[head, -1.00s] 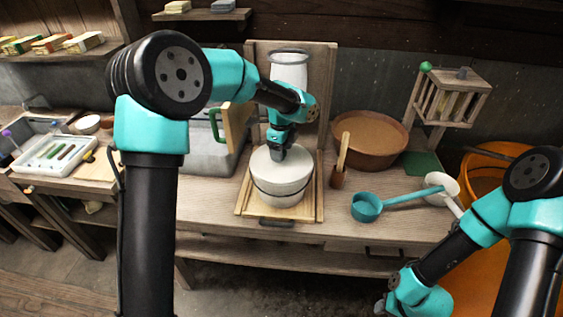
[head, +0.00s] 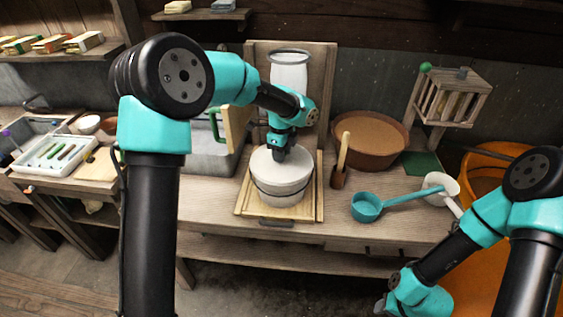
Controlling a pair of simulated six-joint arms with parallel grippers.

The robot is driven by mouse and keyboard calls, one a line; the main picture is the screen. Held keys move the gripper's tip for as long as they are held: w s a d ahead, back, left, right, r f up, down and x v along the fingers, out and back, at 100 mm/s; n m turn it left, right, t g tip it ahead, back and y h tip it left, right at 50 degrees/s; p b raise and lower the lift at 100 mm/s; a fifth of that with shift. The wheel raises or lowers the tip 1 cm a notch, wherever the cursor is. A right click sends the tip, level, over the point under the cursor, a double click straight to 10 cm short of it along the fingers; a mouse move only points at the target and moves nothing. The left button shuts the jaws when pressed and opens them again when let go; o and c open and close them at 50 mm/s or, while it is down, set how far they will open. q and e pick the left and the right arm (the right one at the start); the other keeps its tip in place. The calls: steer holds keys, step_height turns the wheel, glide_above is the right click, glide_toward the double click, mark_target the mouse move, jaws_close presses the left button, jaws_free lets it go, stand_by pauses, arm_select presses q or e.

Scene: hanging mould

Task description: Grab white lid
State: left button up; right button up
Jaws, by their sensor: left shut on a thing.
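The white lid (head: 296,165) sits on top of a white round mould (head: 283,191) with a dark band around it. The mould stands on a wooden board (head: 248,205) on the bench. My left gripper (head: 281,155) points down at the top of the lid and is shut on it; the fingertips are small and partly hidden. Whether the lid is raised off the mould cannot be told. My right gripper (head: 384,306) is low at the right, in front of the bench; its fingers are too unclear to judge.
A brown bowl (head: 372,137) and a wooden-handled brush (head: 341,160) stand right of the mould. A teal ladle (head: 367,207) and a white cup (head: 440,182) lie further right. A white cylinder (head: 289,74) hangs behind. A grey basin (head: 205,157) is at left.

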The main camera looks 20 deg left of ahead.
arm_select(q)
steer(key=c, duration=0.3)
steer(key=shift+r, duration=0.1)
steer(key=shift+r, duration=1.35)
steer(key=s+d+r, duration=0.1)
steer(key=s+d, duration=0.1)
steer(key=s, duration=0.5)
steer(key=s+d+r, duration=0.1)
steer(key=s+d, duration=0.1)
steer(key=s, duration=0.6)
steer(key=shift+s+d, duration=0.2)
